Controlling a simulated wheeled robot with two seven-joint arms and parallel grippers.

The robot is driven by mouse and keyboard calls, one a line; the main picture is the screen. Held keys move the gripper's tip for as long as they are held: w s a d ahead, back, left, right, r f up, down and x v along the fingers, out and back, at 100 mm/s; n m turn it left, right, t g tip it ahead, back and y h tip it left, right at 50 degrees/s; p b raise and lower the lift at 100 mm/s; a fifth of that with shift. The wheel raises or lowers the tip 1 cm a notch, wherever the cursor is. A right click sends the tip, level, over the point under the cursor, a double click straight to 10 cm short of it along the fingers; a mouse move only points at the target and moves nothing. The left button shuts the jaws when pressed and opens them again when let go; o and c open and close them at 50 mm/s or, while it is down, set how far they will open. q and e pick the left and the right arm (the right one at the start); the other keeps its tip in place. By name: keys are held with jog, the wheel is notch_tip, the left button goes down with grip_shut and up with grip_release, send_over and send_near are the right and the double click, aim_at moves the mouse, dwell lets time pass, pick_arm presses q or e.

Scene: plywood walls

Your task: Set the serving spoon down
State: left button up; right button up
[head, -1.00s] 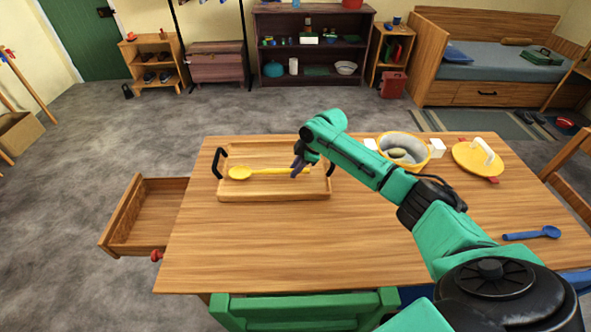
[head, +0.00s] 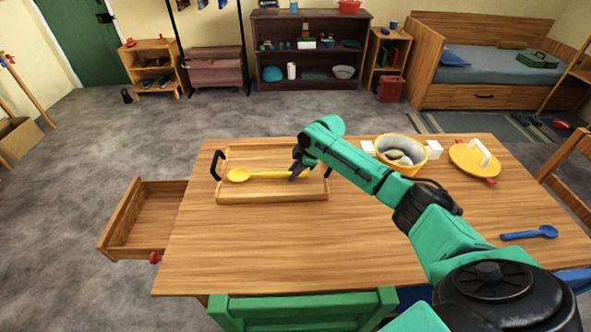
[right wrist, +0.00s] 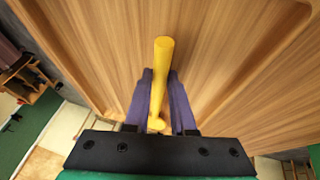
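The yellow serving spoon (head: 238,175) lies level over the wooden tray (head: 230,196), its bowl at the left and its handle towards the right. I cannot tell whether it touches the tray floor. My right gripper (head: 297,170) is at the handle, over the right part of the tray. In the right wrist view, the purple fingers (right wrist: 161,88) stand close on both sides of the yellow handle (right wrist: 164,55) and look shut on it. The bowl is not seen there. My left gripper is not in view.
A yellow pot (head: 428,149) and a yellow lid (head: 467,158) stand on the table (head: 300,250) behind my right arm. A blue spoon (head: 530,233) lies at the right. An open drawer (head: 120,240) juts out at the left. The table's front middle is clear.

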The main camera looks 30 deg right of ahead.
jog(key=v, duration=1.1)
jog(key=shift+d+r+g, duration=0.15)
jog(key=shift+r+g, duration=0.15)
jog(key=shift+r+p, duration=0.15)
jog(key=shift+p, duration=0.2)
